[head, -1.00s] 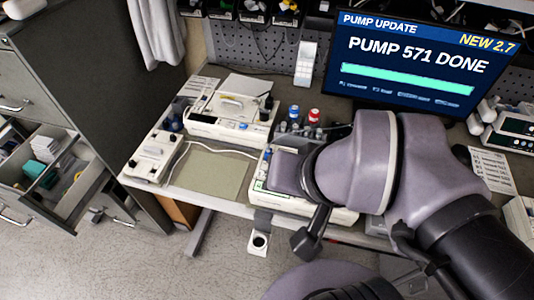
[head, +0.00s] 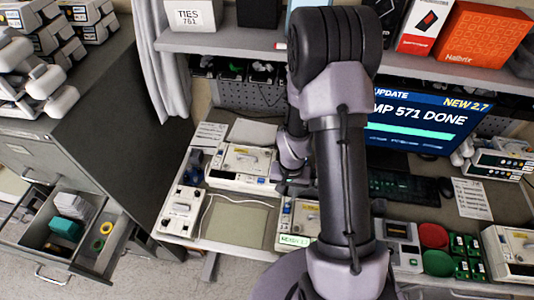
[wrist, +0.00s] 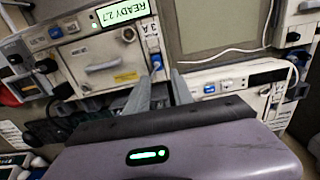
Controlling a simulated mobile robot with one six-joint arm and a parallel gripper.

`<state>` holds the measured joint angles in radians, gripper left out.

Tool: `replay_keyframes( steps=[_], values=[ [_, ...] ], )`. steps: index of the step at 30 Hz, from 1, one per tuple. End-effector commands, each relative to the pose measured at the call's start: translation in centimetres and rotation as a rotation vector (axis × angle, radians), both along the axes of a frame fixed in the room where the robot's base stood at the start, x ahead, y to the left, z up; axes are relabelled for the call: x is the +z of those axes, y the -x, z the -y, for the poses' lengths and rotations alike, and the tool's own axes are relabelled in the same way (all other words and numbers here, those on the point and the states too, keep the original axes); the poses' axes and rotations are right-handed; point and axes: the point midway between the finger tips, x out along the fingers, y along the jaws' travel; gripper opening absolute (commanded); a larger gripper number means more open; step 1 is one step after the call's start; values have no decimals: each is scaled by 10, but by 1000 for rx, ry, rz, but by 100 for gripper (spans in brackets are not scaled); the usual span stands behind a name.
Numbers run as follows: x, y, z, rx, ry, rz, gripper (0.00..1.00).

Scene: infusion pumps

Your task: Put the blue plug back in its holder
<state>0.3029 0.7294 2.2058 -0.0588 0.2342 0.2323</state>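In the wrist view my gripper (wrist: 162,78) has its two grey fingers apart, pointing toward the pumps. A small blue piece (wrist: 157,62), which looks like a blue plug, shows just beyond and between the fingertips, by the edge of the pump marked READY 2.7 (wrist: 100,60). I cannot tell whether the fingers touch it. In the head view my gripper is mostly hidden behind my arm, over the gap between the rear pump (head: 240,165) and the READY pump (head: 297,222). The plug holder cannot be made out clearly now.
An olive mat (head: 238,222) lies left of the READY pump, with a white cable along it. A white device (head: 182,210) stands at the bench's left end. A monitor (head: 425,115) and keyboard (head: 400,186) are right of my arm. A shelf (head: 200,40) runs above.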

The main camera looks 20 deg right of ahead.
Motion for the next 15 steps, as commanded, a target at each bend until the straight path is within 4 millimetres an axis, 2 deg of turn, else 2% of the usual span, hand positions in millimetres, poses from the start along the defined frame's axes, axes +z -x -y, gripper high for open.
replay_keyframes(
  steps=[8,15],
  values=[
    [-32,2,0,0,-1,-4,28],
    [-76,2,0,0,-1,-3,28]
  ],
)
